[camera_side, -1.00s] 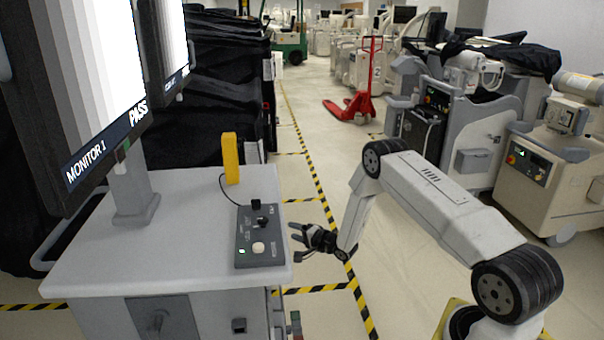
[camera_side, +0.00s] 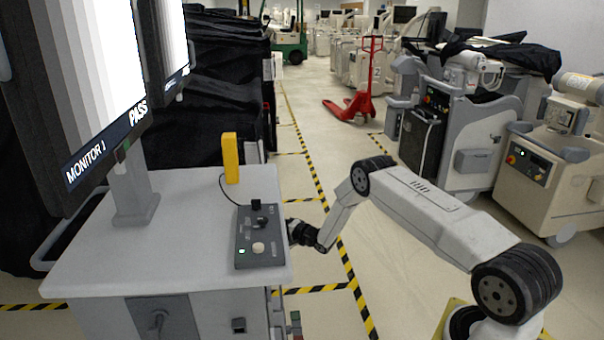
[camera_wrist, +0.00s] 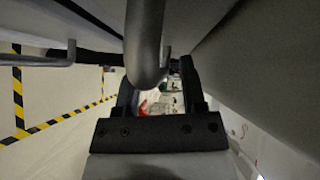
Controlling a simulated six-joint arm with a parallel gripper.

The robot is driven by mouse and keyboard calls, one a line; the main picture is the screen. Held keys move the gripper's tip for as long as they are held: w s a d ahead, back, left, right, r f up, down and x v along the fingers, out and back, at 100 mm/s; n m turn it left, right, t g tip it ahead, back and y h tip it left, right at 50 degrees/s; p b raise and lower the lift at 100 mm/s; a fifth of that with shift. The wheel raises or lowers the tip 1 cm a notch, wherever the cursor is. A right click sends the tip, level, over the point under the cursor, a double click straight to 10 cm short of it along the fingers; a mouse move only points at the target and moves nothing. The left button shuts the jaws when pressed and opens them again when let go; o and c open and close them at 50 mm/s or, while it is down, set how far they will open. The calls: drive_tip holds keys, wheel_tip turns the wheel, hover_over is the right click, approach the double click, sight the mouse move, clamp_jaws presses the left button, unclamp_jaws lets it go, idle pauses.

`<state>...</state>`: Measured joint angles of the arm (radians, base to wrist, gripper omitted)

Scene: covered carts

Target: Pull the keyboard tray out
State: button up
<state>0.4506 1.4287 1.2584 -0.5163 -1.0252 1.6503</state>
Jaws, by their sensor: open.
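My gripper (camera_side: 293,231) is at the right edge of the cart's grey top in the side view, and its fingertips are partly hidden behind that edge. In the wrist view my gripper (camera_wrist: 157,72) is open, with one dark finger on each side of a grey rounded bar (camera_wrist: 147,40). The bar looks like a handle and lies between the fingers in the picture; I cannot tell whether either finger touches it. The keyboard tray cannot be clearly made out in the side view; the cart top (camera_side: 180,255) hides the space below.
A control box (camera_side: 259,252) with a knob and buttons sits on the cart top near my gripper. A red pallet jack (camera_side: 368,85) is far back.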

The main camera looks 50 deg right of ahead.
drive_tip(key=shift+w, duration=0.35)
clamp_jaws()
idle(1.4)
